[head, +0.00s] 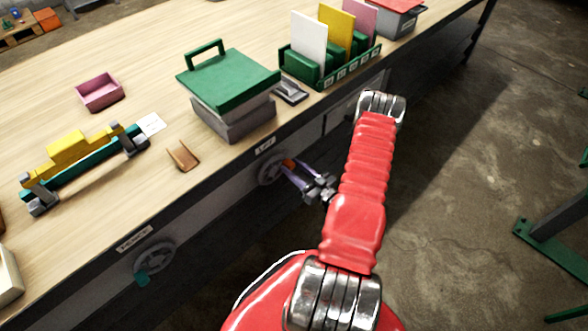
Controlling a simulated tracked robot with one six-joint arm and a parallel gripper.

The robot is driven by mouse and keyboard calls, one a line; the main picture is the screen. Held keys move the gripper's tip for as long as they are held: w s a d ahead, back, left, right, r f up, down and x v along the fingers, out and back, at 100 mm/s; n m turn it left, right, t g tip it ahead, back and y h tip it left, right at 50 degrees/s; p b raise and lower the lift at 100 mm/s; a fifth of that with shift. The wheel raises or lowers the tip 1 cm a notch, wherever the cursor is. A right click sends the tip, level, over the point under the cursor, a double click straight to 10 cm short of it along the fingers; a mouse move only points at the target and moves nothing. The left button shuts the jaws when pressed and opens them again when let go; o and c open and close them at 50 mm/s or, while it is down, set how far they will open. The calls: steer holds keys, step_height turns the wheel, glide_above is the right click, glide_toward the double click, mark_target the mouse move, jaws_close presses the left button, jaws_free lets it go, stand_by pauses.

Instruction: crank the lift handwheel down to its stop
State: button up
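The lift handwheel (268,172) is a grey wheel on the bench's front face, under a white label that seems to read LIFT (265,146). Its orange crank knob (288,164) shows at the wheel's right side. My gripper (290,170) has two lavender fingers that reach in from the right, with their tips at the knob. The fingers and knob overlap in this view, so I cannot tell whether they are closed on it. The right part of the wheel is partly hidden behind the fingers.
A second grey handwheel (155,257) with a teal knob (142,280) is further left on the same face. Above the lift wheel, a green-lidded grey box (232,118) and a green card rack (322,77) stand near the bench edge. Open concrete floor (455,150) lies right.

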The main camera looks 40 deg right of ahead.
jaws_close()
steer(key=shift+w+r, duration=0.1)
stand_by(0.7)
